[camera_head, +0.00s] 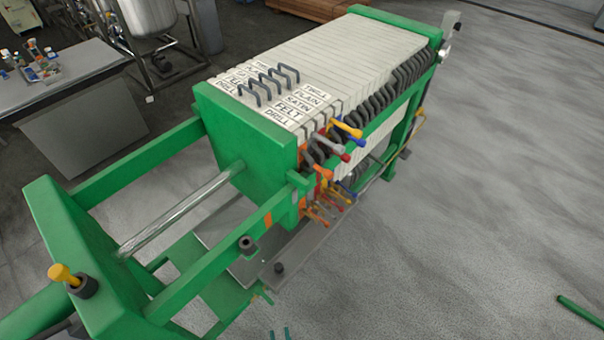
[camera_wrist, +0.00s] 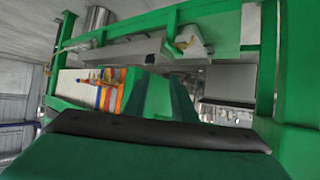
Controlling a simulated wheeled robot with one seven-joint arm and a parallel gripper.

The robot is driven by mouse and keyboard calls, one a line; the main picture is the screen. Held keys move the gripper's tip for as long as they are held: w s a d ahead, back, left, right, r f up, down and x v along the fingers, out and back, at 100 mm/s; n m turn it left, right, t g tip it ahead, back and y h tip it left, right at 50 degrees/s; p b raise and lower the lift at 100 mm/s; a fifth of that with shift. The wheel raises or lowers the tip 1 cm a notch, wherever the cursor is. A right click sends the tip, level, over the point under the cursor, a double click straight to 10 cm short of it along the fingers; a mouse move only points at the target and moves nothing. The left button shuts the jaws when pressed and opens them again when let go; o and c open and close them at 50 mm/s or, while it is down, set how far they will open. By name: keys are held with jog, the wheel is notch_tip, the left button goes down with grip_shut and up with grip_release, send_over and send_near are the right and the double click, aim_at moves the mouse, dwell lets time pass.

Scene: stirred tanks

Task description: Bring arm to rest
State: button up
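My gripper shows in the wrist view (camera_wrist: 168,98) as two dark green fingers rising from a black palm edge. A gap shows between the fingers, and I see nothing held in it. The gripper is on the near side of a green-framed filter press (camera_head: 245,135). I cannot tell how far it is from the frame.
The press holds a row of pale plates (camera_head: 335,55) with coloured valve handles (camera_head: 345,128) along its side. A grey bench (camera_head: 75,100) and a steel tank (camera_head: 150,15) stand at the left. A green bar (camera_head: 580,311) lies at the right. The floor right of the press is largely clear.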

jog(key=s+d+r+m+t+h, duration=0.1)
jog(key=s+d+r, duration=0.2)
jog(key=r, duration=0.7)
jog(key=s+d+r+m+t+h, duration=0.1)
jog(key=s+d+r+t, duration=0.1)
jog(key=r, duration=0.8)
jog(key=s+d, duration=0.1)
jog(key=s, duration=0.1)
jog(key=shift+s+r+m+t, duration=0.3)
jog(key=shift+s+r, duration=0.05)
jog(key=shift+s, duration=0.05)
